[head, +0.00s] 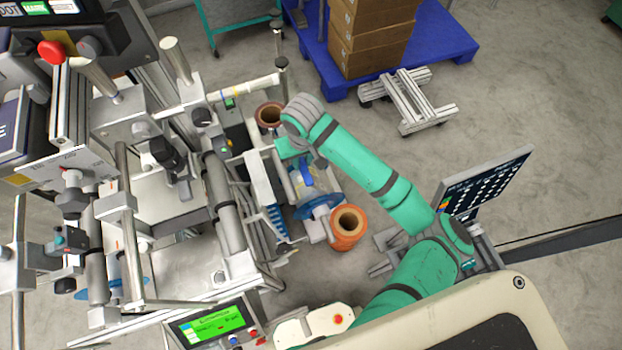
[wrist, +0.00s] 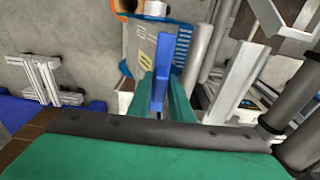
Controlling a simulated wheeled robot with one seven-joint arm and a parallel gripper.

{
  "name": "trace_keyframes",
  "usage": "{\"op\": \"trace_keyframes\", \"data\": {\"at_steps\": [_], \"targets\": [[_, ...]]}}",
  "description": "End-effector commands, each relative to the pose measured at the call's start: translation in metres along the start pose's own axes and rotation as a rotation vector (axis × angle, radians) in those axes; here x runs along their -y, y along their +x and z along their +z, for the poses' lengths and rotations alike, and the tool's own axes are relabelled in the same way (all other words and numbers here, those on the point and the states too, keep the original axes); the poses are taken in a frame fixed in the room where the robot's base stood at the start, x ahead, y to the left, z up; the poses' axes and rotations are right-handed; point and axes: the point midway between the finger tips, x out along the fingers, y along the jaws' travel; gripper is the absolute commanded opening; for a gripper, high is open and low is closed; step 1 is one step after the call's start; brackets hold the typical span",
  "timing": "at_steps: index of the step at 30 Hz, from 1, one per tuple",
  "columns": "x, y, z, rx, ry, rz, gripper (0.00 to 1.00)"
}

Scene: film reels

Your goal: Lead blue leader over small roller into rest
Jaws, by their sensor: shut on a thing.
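My gripper (wrist: 160,82) points down, its two green fingers shut on the upright blue leader (wrist: 162,72). In the head view the leader (head: 305,174) shows as a small blue piece below my wrist, beside the machine; my arm hides the fingertips there. A pale film or panel with labels (wrist: 146,46) lies just beyond the leader; I cannot tell how they join. Grey rollers stand to the left of my gripper, including a thick one (head: 221,192); I cannot tell which is the small roller. A blue ribbed piece (head: 276,219) is on the machine's side; I cannot tell whether it is the rest.
A blue-flanged reel (head: 318,206) and an orange roll (head: 348,226) sit below my gripper. A brown roll (head: 269,115) is above-left. Metal bars (wrist: 243,80) stand close on the right in the wrist view. Open floor (head: 480,140) lies to the right.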

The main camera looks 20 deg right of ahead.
Motion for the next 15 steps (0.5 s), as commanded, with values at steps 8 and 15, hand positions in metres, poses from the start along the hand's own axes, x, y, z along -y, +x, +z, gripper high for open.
{"op": "trace_keyframes", "data": {"at_steps": [8,15], "targets": [[0.003,-0.01,-0.002,-0.001,0.0,0.0,0.0],[0.006,-0.019,-0.003,-0.002,-0.001,0.0,0.0]]}}
